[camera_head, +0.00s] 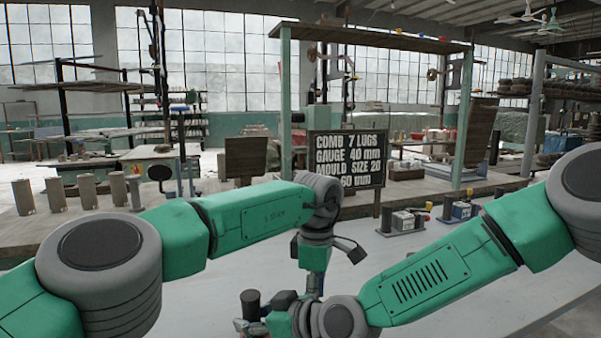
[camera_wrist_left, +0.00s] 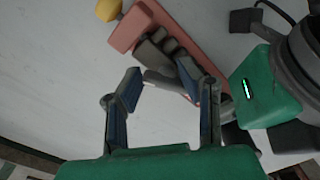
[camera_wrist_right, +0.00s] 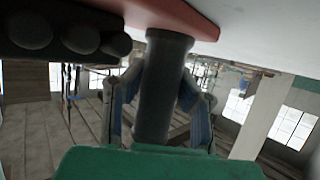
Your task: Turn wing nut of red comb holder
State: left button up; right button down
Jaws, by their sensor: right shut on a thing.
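The red comb holder (camera_wrist_left: 178,48) lies on the pale tabletop in the left wrist view, with a row of dark grey lugs (camera_wrist_left: 165,44) and a yellow knob (camera_wrist_left: 108,10) at one end. My left gripper (camera_wrist_left: 160,88) is open over its edge. A small grey piece (camera_wrist_left: 158,79) shows between the fingertips; I cannot tell whether it is the wing nut. My right gripper (camera_wrist_right: 155,95) is shut on a dark upright post (camera_wrist_right: 163,85) joined to the red plate (camera_wrist_right: 170,12). In the head view my left gripper (camera_head: 312,285) points down, and my right gripper (camera_head: 262,322) is beside the post (camera_head: 250,303).
A black sign (camera_head: 346,160) about comb lugs stands behind the table. Small devices (camera_head: 403,221) stand at the table's back right. Several grey clay cylinders (camera_head: 88,192) stand on a bench at the left.

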pick_arm(q)
jog(key=m, duration=0.4)
jog(key=a+m, duration=0.1)
jog(key=m, duration=0.2)
jog(key=shift+s, duration=0.3)
notch_tip(320, 180, up, 12)
jog(key=m, duration=0.1)
jog(key=w+r+n+t, duration=0.4)
jog(key=w+r+t, duration=0.2)
jog(key=w, duration=0.4)
jog(key=w+a+r+n+t, duration=0.1)
jog(key=w+r+n+t, duration=0.3)
jog(key=w, duration=0.6)
notch_tip(320, 180, up, 2)
jog(key=t, duration=0.3)
jog(key=shift+r+n+t, duration=0.2)
jog(key=shift+n+t, duration=0.1)
jog(key=shift+n, duration=0.1)
jog(key=shift+w+a+f, duration=0.1)
jog(key=shift+a, duration=0.05)
